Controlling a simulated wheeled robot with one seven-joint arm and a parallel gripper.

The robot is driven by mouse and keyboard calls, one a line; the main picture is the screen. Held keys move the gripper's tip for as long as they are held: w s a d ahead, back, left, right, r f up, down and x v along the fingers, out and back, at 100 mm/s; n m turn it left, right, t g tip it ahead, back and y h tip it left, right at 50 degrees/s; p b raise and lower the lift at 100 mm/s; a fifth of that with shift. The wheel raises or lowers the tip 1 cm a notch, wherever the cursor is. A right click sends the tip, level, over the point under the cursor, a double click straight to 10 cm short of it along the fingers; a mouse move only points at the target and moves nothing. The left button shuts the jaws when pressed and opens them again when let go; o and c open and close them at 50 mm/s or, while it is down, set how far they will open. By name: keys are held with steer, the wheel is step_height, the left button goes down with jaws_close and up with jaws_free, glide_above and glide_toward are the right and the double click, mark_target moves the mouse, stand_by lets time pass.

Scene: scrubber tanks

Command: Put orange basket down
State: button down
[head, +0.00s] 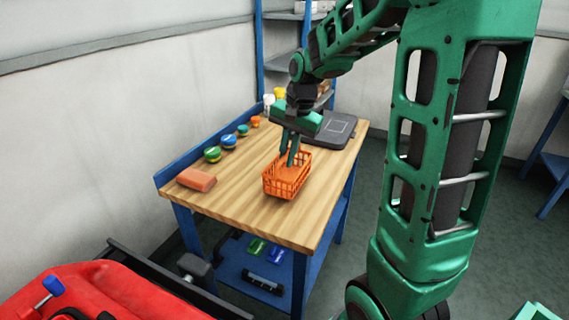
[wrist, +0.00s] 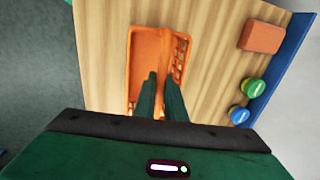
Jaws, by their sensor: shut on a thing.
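The orange basket (head: 285,182) is an upright open lattice box over the front part of the wooden worktable (head: 235,200). I cannot tell whether its base touches the tabletop or is slightly above it. My gripper (head: 287,158) points down into the basket and is shut on it. In the wrist view the basket (wrist: 146,50) shows beyond my two green fingers (wrist: 160,90). The fingers hide part of the basket, and the exact spot they hold is hard to see.
A reddish brick (head: 196,180) lies at the table's left end. Several round lidded containers (head: 212,154) line the back edge. A dark flat device (head: 330,130) lies at the right end. A red machine (head: 90,295) stands in front. Bare wood surrounds the basket's left side.

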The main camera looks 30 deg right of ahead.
steer(key=shift+f, duration=1.15)
steer(key=c, duration=1.8)
jaws_free()
steer(key=shift+f, duration=0.1)
step_height(320, 180, up, 12)
steer(key=s+d, duration=0.1)
steer(key=s, duration=0.1)
steer(key=s+f+n, duration=0.1)
steer(key=s+f, duration=0.2)
steer(key=s, duration=0.6)
steer(key=s+d+f+n+g, duration=0.1)
steer(key=s+f+n, duration=0.1)
steer(key=s, duration=0.6)
steer(key=s+d+f+n+g+h, duration=0.1)
steer(key=s+f, duration=0.3)
steer(key=s, duration=0.5)
steer(key=shift+s+d+f+n, duration=0.1)
steer(key=shift+s+f+n, duration=0.2)
steer(key=shift+n, duration=0.2)
